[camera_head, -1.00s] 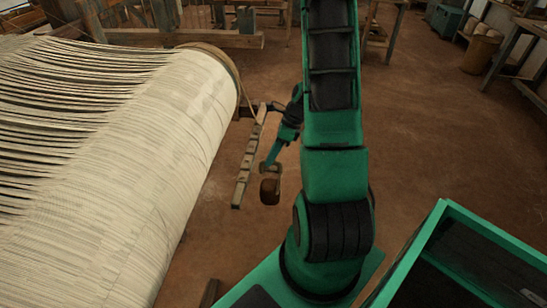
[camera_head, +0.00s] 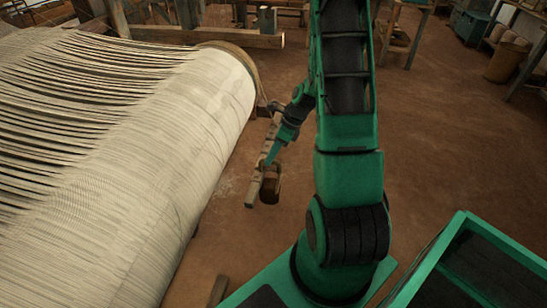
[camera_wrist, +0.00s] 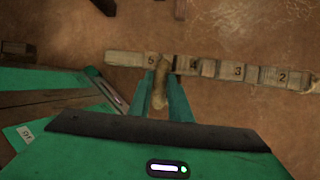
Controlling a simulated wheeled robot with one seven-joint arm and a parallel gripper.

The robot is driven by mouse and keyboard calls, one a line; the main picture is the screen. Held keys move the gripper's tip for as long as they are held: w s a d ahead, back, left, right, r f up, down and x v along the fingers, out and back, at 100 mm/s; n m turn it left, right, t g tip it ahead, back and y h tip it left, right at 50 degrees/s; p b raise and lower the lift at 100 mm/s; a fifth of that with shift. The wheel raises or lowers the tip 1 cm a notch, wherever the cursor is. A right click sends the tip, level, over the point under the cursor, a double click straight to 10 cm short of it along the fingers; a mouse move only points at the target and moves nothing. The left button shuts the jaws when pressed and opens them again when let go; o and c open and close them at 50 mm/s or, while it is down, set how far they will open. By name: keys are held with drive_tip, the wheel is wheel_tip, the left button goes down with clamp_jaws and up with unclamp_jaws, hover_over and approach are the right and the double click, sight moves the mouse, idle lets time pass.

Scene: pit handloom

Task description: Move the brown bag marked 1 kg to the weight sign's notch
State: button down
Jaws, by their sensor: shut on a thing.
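The brown bag (camera_head: 270,189) hangs from my gripper (camera_head: 267,166) in the head view. In the wrist view the two green fingers are shut on its tan top (camera_wrist: 160,84); its 1 kg mark cannot be read. The long pale notched beam (camera_head: 255,181) is just behind and left of the bag in the head view. In the wrist view the beam (camera_wrist: 239,72) runs across ahead of the fingertips, with the numbers 5, 4, 3 and 2 from left to right. The fingertips are nearest the 5. I cannot tell whether the bag touches the beam. I cannot pick out the weight sign.
The loom's large roll of pale threads (camera_head: 190,110) fills the left of the head view, close to the beam. A green open box (camera_head: 470,265) is at the lower right. Brown floor lies open between. A wooden table and a basket (camera_head: 503,62) stand farther back.

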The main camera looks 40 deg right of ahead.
sight(260, 159)
drive_tip(key=shift+w+a, duration=0.7)
drive_tip(key=shift+w, duration=0.2)
drive_tip(key=shift+w+a, duration=0.7)
drive_tip(key=shift+w, duration=0.2)
drive_tip(key=shift+f, duration=1.15)
drive_tip(key=shift+s+f, duration=0.1)
drive_tip(key=shift+f, duration=0.2)
drive_tip(key=c, duration=1.6)
unclamp_jaws()
drive_tip(key=shift+o, duration=0.2)
drive_tip(key=shift+d, duration=0.1)
drive_tip(key=v, duration=1)
drive_tip(key=shift+r, duration=0.3)
drive_tip(key=shift+d, duration=0.15)
